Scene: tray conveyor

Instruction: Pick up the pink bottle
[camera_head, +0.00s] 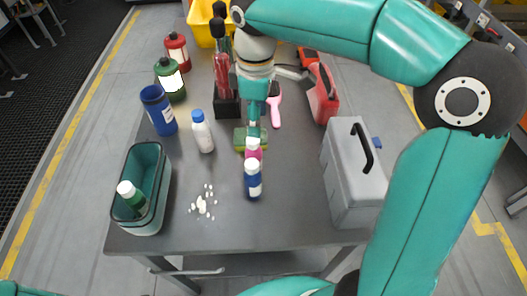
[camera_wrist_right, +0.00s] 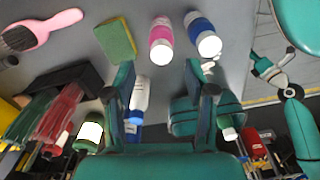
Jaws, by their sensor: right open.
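The pink bottle (camera_head: 254,154) with a white cap stands on the grey table, partly hidden by a blue and white bottle (camera_head: 253,180) in front of it. In the right wrist view the pink bottle (camera_wrist_right: 161,44) is at the upper middle, beyond the fingertips and beside the blue and white bottle (camera_wrist_right: 204,36). My right gripper (camera_head: 254,128) is just behind the pink bottle in the head view. In the wrist view, the right gripper (camera_wrist_right: 162,78) has its fingers apart with nothing held between them. My left gripper is not in view.
A green and yellow sponge (camera_head: 240,138) lies behind the pink bottle. A white bottle (camera_head: 202,132) stands to the left, a pink brush (camera_head: 274,108) behind right. A grey toolbox (camera_head: 346,190) is at right, a teal bin (camera_head: 157,197) at left. White pellets (camera_head: 202,206) lie in front.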

